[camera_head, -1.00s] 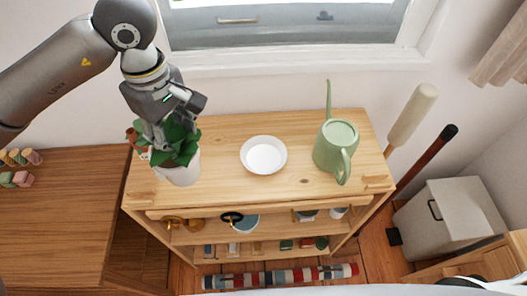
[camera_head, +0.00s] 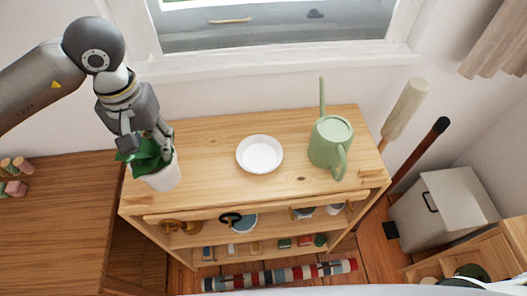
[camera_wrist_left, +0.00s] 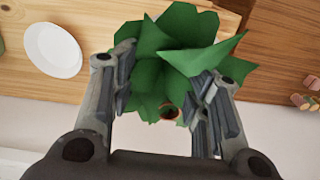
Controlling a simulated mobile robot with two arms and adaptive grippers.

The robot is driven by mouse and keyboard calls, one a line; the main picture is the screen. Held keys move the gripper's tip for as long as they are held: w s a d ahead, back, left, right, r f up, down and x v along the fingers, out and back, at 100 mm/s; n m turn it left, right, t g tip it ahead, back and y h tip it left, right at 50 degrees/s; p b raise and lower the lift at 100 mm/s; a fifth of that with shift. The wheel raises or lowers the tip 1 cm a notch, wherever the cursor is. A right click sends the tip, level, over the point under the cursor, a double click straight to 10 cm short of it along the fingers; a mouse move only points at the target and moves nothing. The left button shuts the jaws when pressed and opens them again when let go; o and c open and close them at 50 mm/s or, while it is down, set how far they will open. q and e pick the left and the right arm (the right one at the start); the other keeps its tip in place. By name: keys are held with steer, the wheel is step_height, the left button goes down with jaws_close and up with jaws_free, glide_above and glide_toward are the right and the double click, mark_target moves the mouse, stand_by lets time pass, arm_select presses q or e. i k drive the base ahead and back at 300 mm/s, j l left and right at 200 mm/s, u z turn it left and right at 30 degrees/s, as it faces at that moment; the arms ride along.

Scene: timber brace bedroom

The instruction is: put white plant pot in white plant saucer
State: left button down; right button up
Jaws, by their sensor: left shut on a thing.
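The white plant pot (camera_head: 160,178), with a green leafy plant (camera_head: 146,156), is at the left end of the wooden shelf top. My left gripper (camera_head: 148,146) reaches down over it and is shut on it. In the left wrist view the leaves (camera_wrist_left: 180,60) fill the space between the fingers and hide most of the pot. I cannot tell whether the pot touches the wood. The white plant saucer (camera_head: 260,154) lies empty in the middle of the shelf top, right of the pot; it also shows in the left wrist view (camera_wrist_left: 53,50). My right gripper is not in view.
A green watering can (camera_head: 330,142) stands right of the saucer. A window sill (camera_head: 280,66) runs behind the shelf (camera_head: 215,185). A wooden cabinet (camera_head: 55,220) stands at left with small coloured items (camera_head: 14,188). Wood between pot and saucer is clear.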

mark_target(259, 157)
steer(key=j+z, duration=0.5)
steer(key=z, duration=0.15)
steer(key=k+j+z, duration=0.15)
steer(key=z, duration=0.2)
